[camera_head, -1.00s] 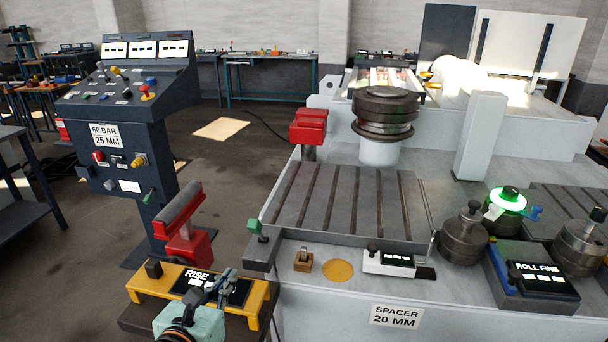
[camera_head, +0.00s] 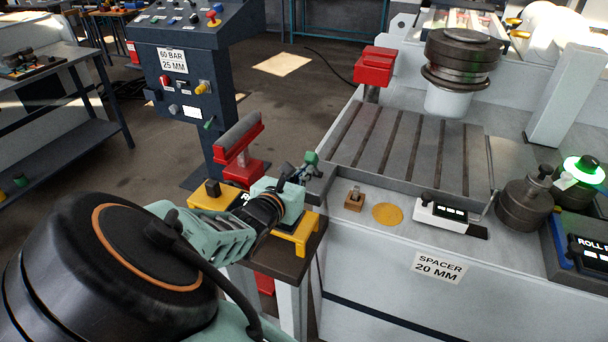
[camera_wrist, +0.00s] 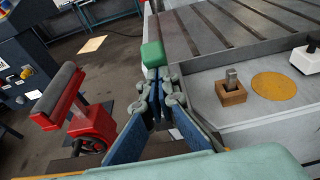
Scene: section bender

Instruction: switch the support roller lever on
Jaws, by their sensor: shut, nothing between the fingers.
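A green-knobbed lever (camera_head: 311,157) stands at the near left corner of the grooved machine bed; I take it for the support roller lever. In the wrist view the green knob (camera_wrist: 152,54) is just beyond my fingertips, and its stem is hidden behind them. My gripper (camera_head: 302,173) is over the yellow stand's right end, close to the knob. In the wrist view my gripper (camera_wrist: 156,88) has its fingertips together and holds nothing. I cannot tell whether it touches the lever. A red support with a grey roller (camera_head: 238,137) stands to the left.
The yellow stand (camera_head: 297,243) is under my gripper, partly hidden by my arm. A small wooden block with a metal peg (camera_head: 354,199), a yellow disc (camera_head: 387,214) and a white switch box (camera_head: 430,212) lie right. The control console (camera_head: 190,70) stands behind left.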

